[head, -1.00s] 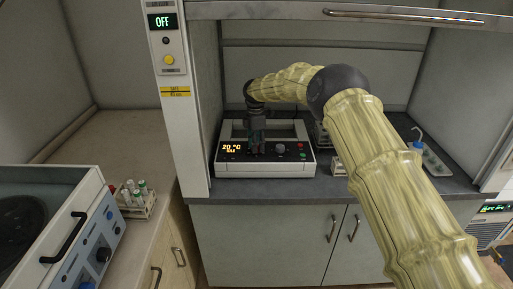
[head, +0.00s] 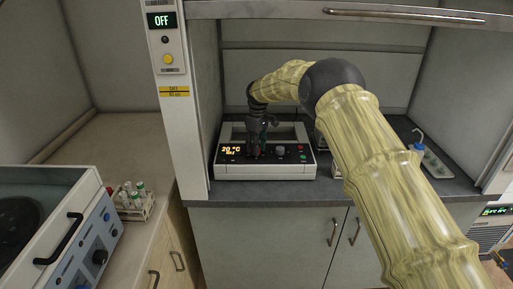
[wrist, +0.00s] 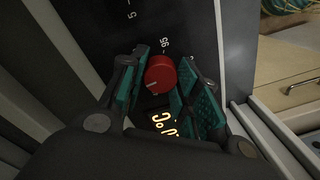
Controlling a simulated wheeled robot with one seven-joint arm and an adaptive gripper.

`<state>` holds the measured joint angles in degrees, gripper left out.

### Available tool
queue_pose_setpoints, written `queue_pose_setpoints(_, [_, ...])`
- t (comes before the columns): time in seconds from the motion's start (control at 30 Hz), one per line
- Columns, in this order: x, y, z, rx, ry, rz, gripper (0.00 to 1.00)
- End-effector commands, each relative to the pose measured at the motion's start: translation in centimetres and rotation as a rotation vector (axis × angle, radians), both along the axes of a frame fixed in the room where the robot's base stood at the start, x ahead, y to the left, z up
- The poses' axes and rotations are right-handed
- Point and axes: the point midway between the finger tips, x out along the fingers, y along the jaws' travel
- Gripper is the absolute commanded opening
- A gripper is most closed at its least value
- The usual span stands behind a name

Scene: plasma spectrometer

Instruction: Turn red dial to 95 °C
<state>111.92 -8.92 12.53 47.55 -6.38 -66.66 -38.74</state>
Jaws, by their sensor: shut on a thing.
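The red dial (wrist: 160,74) sits on the dark front panel of a white heating device (head: 265,172) in the fume hood. In the wrist view my gripper (wrist: 164,62) has its teal-padded fingers on either side of the dial, shut on it. The dial's pale pointer line faces the lower left of that view, away from the printed "95". A "5" is printed farther up the panel. The orange display (head: 233,150) reads 20 °C. In the head view my gripper (head: 257,151) stands in front of the panel and hides the dial.
A grey knob (head: 281,151) is right of my gripper on the same panel. The hood's white side post (head: 178,120) stands left. A rack of tubes (head: 134,203) is on the left counter. A blue-capped bottle (head: 417,147) stands on the right.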

Motion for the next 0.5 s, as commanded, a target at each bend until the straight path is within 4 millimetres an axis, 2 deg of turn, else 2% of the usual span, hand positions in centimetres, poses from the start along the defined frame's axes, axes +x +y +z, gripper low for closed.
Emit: queue_pose_setpoints(0.5, [-0.05,-0.06,0.03,-0.001,-0.002,-0.491,0.08])
